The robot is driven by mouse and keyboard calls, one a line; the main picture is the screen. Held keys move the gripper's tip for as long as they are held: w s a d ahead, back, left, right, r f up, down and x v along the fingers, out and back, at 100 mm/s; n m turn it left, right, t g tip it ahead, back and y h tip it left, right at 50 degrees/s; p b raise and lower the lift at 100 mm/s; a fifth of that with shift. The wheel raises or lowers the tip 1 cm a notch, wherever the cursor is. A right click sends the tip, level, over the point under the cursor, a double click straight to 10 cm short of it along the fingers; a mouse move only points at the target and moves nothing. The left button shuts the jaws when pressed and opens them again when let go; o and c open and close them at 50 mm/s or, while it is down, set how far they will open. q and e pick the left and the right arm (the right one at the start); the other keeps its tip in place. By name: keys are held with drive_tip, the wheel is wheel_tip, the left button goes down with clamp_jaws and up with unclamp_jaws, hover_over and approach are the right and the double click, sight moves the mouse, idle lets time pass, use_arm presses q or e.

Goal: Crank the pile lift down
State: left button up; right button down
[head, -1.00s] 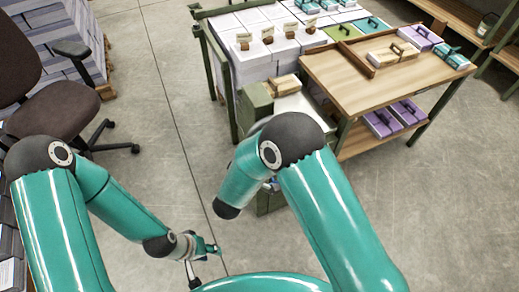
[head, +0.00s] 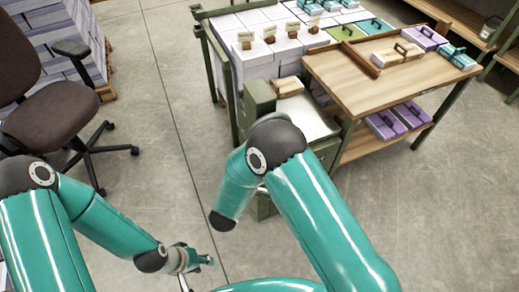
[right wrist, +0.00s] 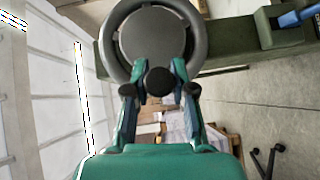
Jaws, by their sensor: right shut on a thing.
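In the right wrist view, a dark round handwheel (right wrist: 113,52) with a flat grey centre is mounted on a green metal housing (right wrist: 232,42). A black knob (right wrist: 159,81) stands on the near part of its rim. My right gripper (right wrist: 160,88) has its two teal fingers closed around that knob. In the head view the right gripper and the wheel are hidden behind my right forearm. The green pile lift frame (head: 260,97) shows beyond that arm, with a whitish top (head: 305,118). My left gripper (head: 200,275) is low in the head view, empty, its fingers spread over bare floor.
A wooden bench (head: 385,80) stands right of the lift, with boxes on top and purple boxes (head: 385,124) on its shelf. Paper stacks (head: 255,62) stand behind the lift. An office chair (head: 55,115) is at the left. The floor between is clear.

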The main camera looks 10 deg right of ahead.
drive_tip(key=c, duration=0.9)
unclamp_jaws()
drive_tip(key=shift+w+a+f, duration=0.15)
drive_tip(key=shift+f, duration=0.1)
drive_tip(key=shift+c, duration=0.2)
drive_tip(key=shift+r, duration=0.1)
wheel_tip(320, 180, up, 9)
drive_tip(key=shift+w+r, duration=0.1)
drive_tip(key=shift+r, duration=0.05)
drive_tip(key=shift+s+r, duration=0.2)
drive_tip(key=shift+r, duration=0.25)
drive_tip(key=shift+w+f, duration=0.1)
drive_tip(key=shift+f, duration=0.05)
